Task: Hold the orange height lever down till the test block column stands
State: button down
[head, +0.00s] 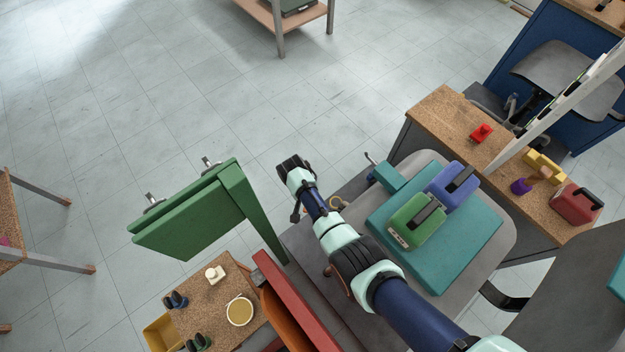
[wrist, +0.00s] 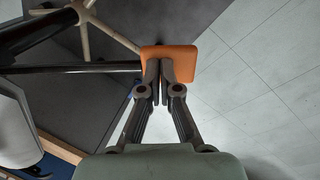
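The orange height lever (wrist: 186,62) shows in the wrist view as a flat paddle on the end of a dark rod. My gripper (wrist: 160,80) has its fingers nearly together, with their tips over the middle of the paddle. The paddle shows on both sides of the tips. I cannot tell whether they press on it. In the head view, a green test block (head: 415,220) and a blue test block (head: 453,187), both with dark handles, lie side by side on a teal pad (head: 455,255) on a grey seat (head: 508,200). The lever is not clear in the head view.
A green folded panel (head: 190,213) stands left of my arm. A cork-topped bench (head: 445,115) with a red item and other small parts stands behind the seat. A small cork table (head: 205,300) is at lower left. Open floor lies at upper left.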

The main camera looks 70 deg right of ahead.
jog(key=p+v, duration=0.8)
jog(key=v, duration=0.5)
jog(key=shift+r, duration=0.4)
